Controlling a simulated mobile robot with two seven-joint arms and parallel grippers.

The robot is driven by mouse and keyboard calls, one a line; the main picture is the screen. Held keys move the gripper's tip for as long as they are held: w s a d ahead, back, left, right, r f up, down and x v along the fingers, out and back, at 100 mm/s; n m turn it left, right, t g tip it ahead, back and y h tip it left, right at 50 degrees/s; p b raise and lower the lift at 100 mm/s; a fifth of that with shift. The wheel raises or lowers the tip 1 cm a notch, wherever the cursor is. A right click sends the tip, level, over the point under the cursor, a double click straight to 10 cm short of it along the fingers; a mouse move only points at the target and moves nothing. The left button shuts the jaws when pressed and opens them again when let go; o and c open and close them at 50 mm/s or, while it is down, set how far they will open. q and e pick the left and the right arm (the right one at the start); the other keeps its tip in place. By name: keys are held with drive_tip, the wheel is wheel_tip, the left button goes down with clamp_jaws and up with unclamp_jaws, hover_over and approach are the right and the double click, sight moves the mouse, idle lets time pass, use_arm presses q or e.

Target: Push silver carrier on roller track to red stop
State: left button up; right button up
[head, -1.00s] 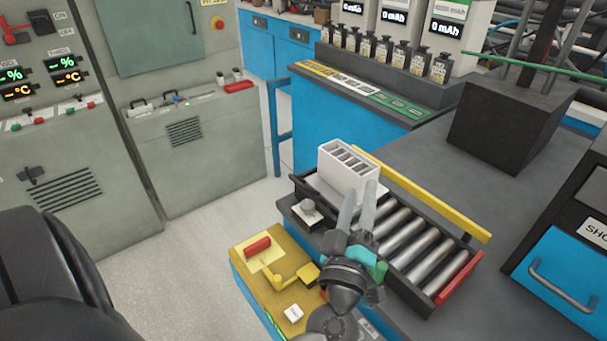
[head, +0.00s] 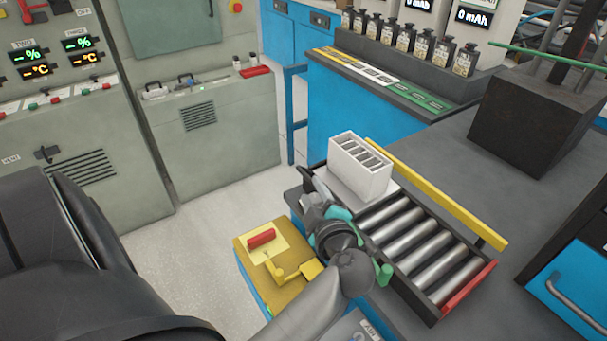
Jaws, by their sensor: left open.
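The silver carrier (head: 361,172), a pale box with several slots on a flat plate, sits at the far left end of the roller track (head: 428,300). The red stop (head: 468,288) is a bar across the track's near right end. Bare rollers lie between carrier and stop. My left gripper (head: 313,186) is open at the track's far left end, just left of the carrier. Its fingers are foreshortened and partly hidden by the wrist, so I cannot tell whether they touch the carrier. My right gripper is not in view.
A yellow rail (head: 435,193) runs along the track's far side. A yellow box (head: 255,247) with a red handle stands left of my arm. A dark block (head: 530,110) with rods stands on the grey bench at the right. The bench between track and block is clear.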

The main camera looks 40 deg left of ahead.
sight(305, 174)
use_arm(q)
drive_tip(key=b+x, duration=0.1)
drive_tip(key=x, duration=0.8)
drive_tip(key=shift+w+b, duration=0.1)
drive_tip(key=shift+b, duration=0.2)
drive_tip(key=c, duration=0.7)
clamp_jaws()
drive_tip(key=shift+r, duration=0.15)
